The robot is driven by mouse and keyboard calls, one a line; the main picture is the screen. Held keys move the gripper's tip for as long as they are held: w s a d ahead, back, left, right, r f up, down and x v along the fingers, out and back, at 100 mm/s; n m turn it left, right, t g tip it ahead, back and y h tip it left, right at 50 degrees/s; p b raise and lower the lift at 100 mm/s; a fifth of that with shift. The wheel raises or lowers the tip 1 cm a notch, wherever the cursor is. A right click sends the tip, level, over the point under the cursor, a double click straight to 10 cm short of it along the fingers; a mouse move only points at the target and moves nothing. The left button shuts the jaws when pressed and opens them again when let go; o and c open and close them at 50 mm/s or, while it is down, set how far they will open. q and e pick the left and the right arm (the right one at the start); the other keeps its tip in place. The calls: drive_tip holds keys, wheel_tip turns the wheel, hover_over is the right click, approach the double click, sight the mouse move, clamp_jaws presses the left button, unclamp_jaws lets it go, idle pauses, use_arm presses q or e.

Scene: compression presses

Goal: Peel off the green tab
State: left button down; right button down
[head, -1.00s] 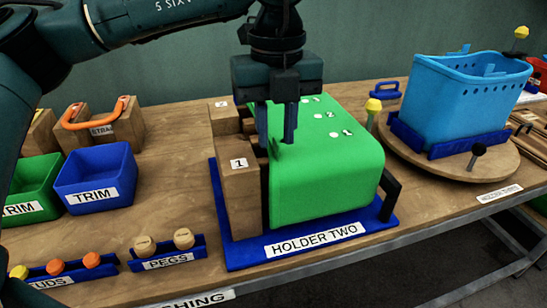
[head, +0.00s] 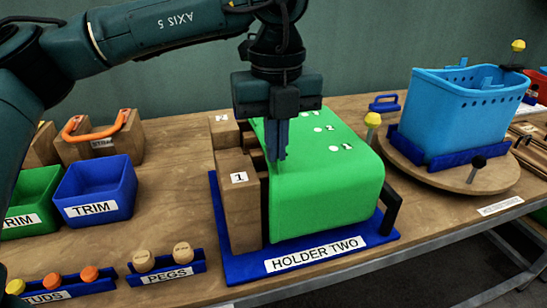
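The green part (head: 325,185) sits in the blue holder marked HOLDER TWO (head: 240,257), against the wooden blocks on its left. My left gripper (head: 277,156) points down at the part's upper left edge, its two fingers close together. The small green tab stands at that edge, right at the fingertips; the fingers appear shut on it and hide most of it. The tab looks still joined to the part. My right gripper is not in view.
A light-blue bin (head: 465,112) stands in a holder on a round wooden turntable (head: 450,178) at the right. Blue (head: 97,188) and green (head: 32,195) TRIM bins stand at the left. Peg (head: 165,266) and stud (head: 62,285) racks lie at the front left.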

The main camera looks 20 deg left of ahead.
use_arm(q)
drive_tip(key=shift+r, duration=0.25)
drive_tip(key=shift+r+p, duration=2)
drive_tip(key=shift+r, duration=0.8)
